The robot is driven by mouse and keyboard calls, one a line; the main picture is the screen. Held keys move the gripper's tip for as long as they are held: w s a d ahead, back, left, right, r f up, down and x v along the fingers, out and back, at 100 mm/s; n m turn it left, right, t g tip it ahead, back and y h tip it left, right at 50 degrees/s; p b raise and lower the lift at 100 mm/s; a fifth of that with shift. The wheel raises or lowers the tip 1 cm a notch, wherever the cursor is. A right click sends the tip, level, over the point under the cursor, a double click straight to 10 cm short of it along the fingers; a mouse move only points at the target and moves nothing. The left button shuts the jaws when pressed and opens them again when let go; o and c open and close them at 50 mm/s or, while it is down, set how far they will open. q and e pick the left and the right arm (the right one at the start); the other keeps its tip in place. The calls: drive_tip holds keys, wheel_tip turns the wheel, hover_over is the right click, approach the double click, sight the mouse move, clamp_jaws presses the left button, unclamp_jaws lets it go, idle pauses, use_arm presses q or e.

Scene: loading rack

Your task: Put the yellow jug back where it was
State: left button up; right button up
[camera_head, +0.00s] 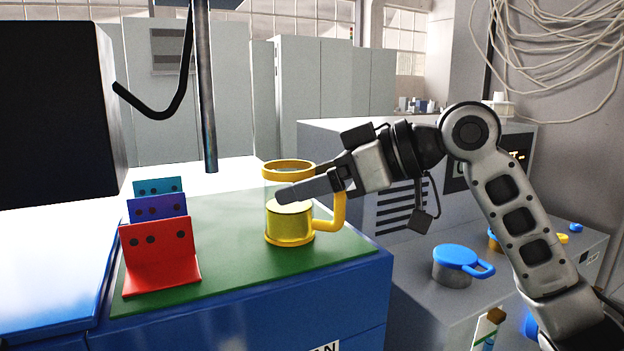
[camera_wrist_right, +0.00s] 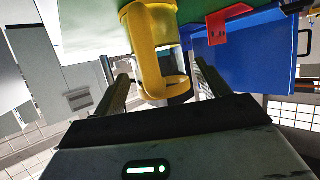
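The yellow jug (camera_head: 290,225) has a clear body, a yellow rim and base, and a yellow handle. It stands upright on the green mat (camera_head: 235,275), with its handle to the right. My right gripper (camera_head: 308,183) reaches in from the right over the handle. One finger crosses in front of the body and the other is largely hidden behind it. In the right wrist view the handle (camera_wrist_right: 146,50) lies between the parted fingers (camera_wrist_right: 164,72); I see no clear contact with the jug. My left gripper is out of view.
The mat lies on a blue cabinet (camera_head: 335,305). A blue-lidded pot (camera_head: 453,268) stands on a lower grey surface at right.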

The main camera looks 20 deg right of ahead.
drive_tip(key=shift+r, duration=0.15)
drive_tip(key=v, duration=1.2)
drive_tip(key=shift+b, duration=0.45)
